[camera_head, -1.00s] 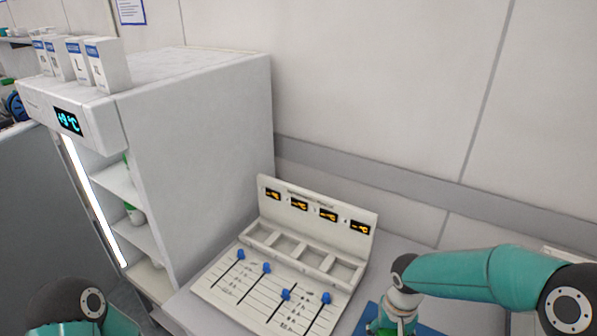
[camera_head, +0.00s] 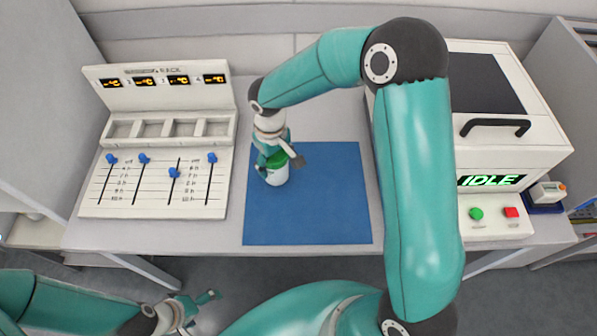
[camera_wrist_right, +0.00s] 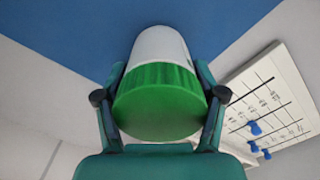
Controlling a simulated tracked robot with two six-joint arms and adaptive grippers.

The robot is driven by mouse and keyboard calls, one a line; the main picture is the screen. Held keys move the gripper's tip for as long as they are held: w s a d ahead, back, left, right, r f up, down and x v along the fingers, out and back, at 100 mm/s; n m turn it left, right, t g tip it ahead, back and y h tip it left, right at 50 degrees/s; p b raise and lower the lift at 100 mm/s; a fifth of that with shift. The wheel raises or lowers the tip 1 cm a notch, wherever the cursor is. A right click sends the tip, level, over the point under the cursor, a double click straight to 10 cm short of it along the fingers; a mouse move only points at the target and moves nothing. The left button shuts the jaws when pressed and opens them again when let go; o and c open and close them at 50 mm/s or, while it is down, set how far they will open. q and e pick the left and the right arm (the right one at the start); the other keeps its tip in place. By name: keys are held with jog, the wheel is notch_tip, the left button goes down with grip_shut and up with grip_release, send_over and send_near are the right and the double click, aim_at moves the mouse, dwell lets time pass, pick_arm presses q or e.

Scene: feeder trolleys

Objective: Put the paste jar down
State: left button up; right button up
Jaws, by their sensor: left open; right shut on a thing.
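The paste jar (camera_head: 277,176) is white with a green lid. It is at the left part of the blue mat (camera_head: 325,205) on the table. My right gripper (camera_head: 279,160) is shut on the jar near its lid. In the right wrist view the jar (camera_wrist_right: 161,88) sits between both fingers, lid toward the camera, with the blue mat beyond it. I cannot tell whether the jar's base touches the mat. My left gripper (camera_head: 199,309) is open and empty, low at the left, in front of the table's edge.
A rack panel (camera_head: 160,140) with four empty slots, blue sliders and orange displays stands left of the mat. A white machine (camera_head: 490,140) with a black handle and an IDLE display stands at the right. The mat's right part is clear.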

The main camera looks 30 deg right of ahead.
jog(key=s+n, duration=0.1)
jog(key=s+d+r+n, duration=0.1)
jog(key=shift+s+r+n, duration=0.15)
jog(key=shift+r+n, duration=0.15)
jog(key=shift+n, duration=0.1)
jog(key=s+d+r+n, duration=0.2)
jog(key=r, duration=0.6)
jog(key=s+d+r+n, duration=0.2)
jog(key=r, duration=0.6)
notch_tip(320, 180, down, 20)
jog(key=shift+d+r, duration=0.15)
jog(key=o, duration=1.5)
jog(key=shift+s+m, duration=0.1)
jog(key=shift+m, duration=0.2)
